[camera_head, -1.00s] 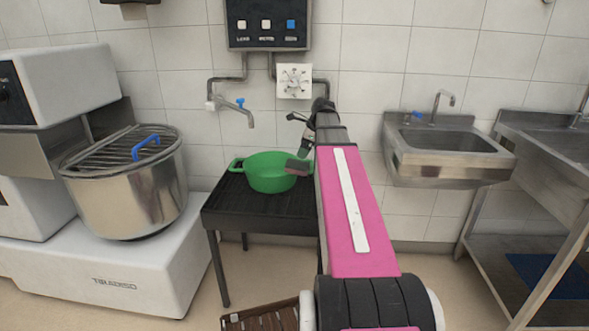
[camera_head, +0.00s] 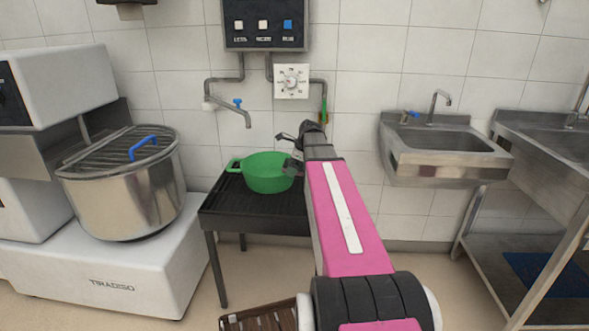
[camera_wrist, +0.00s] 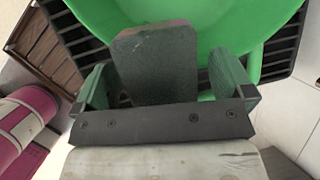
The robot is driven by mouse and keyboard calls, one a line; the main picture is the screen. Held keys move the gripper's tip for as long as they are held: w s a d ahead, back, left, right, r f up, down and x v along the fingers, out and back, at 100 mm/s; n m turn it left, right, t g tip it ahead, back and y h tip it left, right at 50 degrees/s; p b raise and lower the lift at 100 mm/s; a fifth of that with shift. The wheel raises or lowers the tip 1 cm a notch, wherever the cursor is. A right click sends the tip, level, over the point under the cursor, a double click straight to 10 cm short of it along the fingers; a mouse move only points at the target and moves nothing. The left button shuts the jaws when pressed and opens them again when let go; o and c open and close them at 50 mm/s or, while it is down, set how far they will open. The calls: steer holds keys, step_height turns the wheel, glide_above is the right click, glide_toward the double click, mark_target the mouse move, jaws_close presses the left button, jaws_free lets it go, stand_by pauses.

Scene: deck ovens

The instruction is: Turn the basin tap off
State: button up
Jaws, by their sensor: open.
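A steel hand basin (camera_head: 440,167) hangs on the wall at the right in the head view. A second tap (camera_head: 232,108), on the wall, has a blue handle (camera_head: 238,101) and points down over a green tub (camera_head: 265,173). My gripper (camera_head: 292,152) is by the tub's right rim, well left of the hand basin. In the wrist view, my gripper's fingers (camera_wrist: 163,83) stand apart above the tub, with a flat dark block between them; I cannot tell whether it belongs to the gripper.
The tub stands on a black slatted stand (camera_head: 258,218). A dial box (camera_head: 291,81) and a switch panel (camera_head: 264,24) are on the wall above. A steel mixing bowl (camera_head: 125,190) is at the left, and a steel sink table (camera_head: 545,155) at the far right.

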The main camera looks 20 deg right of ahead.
steer(key=shift+f, duration=0.2)
stand_by(0.6)
steer(key=c, duration=1.1)
steer(key=shift+o, duration=0.2)
